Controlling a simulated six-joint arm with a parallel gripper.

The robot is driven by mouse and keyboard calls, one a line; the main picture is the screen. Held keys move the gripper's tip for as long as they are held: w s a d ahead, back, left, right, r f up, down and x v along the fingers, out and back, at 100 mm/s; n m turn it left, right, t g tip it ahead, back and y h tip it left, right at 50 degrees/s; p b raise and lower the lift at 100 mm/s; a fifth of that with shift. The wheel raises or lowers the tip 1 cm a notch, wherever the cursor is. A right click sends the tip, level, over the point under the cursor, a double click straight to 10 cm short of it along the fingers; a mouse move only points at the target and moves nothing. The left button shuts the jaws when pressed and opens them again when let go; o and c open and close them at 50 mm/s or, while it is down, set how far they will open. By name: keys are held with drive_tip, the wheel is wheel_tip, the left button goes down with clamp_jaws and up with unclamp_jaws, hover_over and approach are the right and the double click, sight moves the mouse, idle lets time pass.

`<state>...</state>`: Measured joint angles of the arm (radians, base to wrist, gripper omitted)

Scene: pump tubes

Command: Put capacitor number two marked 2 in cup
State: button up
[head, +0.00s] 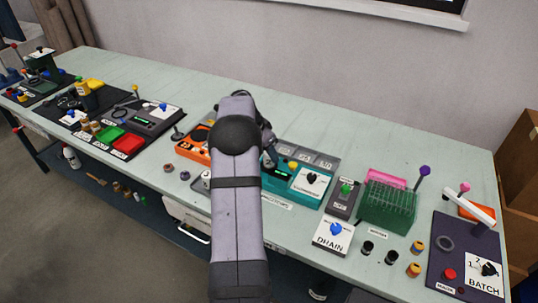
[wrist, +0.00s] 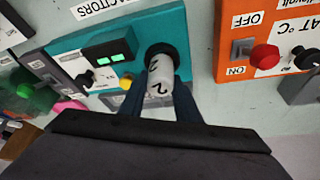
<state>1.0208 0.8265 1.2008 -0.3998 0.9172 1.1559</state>
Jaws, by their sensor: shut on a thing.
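In the wrist view, a pale grey-white capacitor (wrist: 160,72) marked 2 is held between the two dark fingers of my gripper (wrist: 160,98). Its far end is at a black round socket or cup (wrist: 160,49) on the teal capacitor machine (wrist: 190,22); I cannot tell whether it is inside or just in front. In the head view my gripper (head: 269,161) is over the left part of the teal machine (head: 276,184), and my arm hides the capacitor. No other cup is clearly identifiable.
The teal machine has a green display (wrist: 110,54), a yellow button (wrist: 126,83) and a black knob (head: 312,178). An orange machine (wrist: 258,72) with a red knob (wrist: 264,57) stands beside it. A green rack (head: 388,207) and small black cylinders (head: 367,248) are further right.

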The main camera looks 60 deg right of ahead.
drive_tip(key=shift+f, duration=0.6)
drive_tip(key=shift+f, duration=0.1)
drive_tip(key=o, duration=1.1)
drive_tip(key=shift+c, duration=0.2)
drive_tip(key=shift+r, duration=0.25)
drive_tip(key=b+v, duration=0.1)
drive_tip(key=v, duration=1)
drive_tip(key=shift+a+r, duration=0.3)
drive_tip(key=shift+r, duration=0.05)
drive_tip(key=shift+w, duration=0.1)
